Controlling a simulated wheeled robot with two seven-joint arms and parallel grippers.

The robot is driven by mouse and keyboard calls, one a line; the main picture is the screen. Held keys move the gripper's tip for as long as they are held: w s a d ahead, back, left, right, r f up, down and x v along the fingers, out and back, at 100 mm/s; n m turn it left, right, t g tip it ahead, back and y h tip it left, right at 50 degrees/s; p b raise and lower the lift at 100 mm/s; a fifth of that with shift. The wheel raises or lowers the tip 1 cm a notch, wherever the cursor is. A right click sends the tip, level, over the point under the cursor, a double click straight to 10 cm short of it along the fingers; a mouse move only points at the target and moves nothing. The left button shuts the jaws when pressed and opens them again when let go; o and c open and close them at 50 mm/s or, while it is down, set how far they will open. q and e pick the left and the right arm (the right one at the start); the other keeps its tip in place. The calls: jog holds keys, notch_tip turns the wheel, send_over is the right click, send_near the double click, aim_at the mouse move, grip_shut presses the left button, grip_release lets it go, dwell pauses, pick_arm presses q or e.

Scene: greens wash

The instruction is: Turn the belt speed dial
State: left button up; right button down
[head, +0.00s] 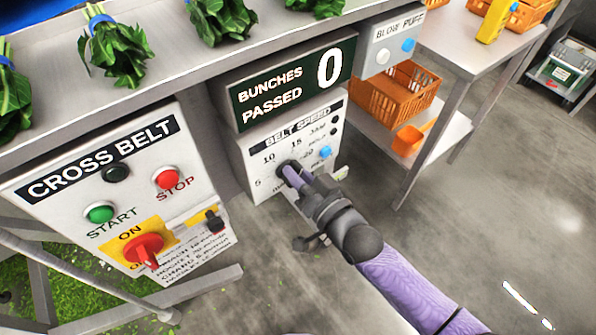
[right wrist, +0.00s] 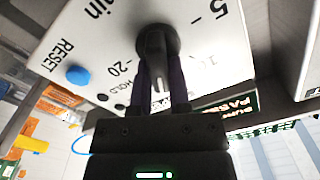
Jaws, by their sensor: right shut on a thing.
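The belt speed dial is a dark round knob (right wrist: 157,45) on a white panel (head: 253,165) labelled BELT SPEED, with numbers around it. In the head view my right gripper (head: 292,178) reaches it from the lower right and hides most of it. In the right wrist view the two fingers of my right gripper (right wrist: 162,85) are shut on the knob's grey grip, one on each side. Which number the dial points to is hard to tell. My left gripper is in neither view.
A blue RESET button (right wrist: 78,75) sits beside the dial. The CROSS BELT panel (head: 60,212) with a red switch (head: 146,247) stands to the left. Greens bunches (head: 118,50) lie on the belt above. Orange crates (head: 393,98) stand right; open floor lies lower right.

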jog(key=shift+a+r+n+p, duration=0.1)
jog(key=shift+n+p, duration=0.3)
jog(key=shift+n, duration=0.6)
jog(key=n+p, duration=0.1)
jog(key=n, duration=0.2)
jog(key=shift+s+a, duration=0.15)
jog(key=n, duration=0.3)
jog(key=shift+s+a+n+p, duration=0.15)
jog(key=shift+n+p, duration=0.25)
jog(key=shift+n, duration=1)
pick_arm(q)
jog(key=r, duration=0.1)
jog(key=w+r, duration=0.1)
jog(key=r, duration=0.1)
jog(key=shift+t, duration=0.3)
pick_arm(e)
jog(key=shift+a+n, duration=0.1)
jog(key=shift+n, duration=0.2)
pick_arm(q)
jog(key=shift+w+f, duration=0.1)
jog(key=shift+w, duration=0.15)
pick_arm(e)
jog(key=c, duration=0.6)
grip_release()
jog(key=shift+s, duration=0.1)
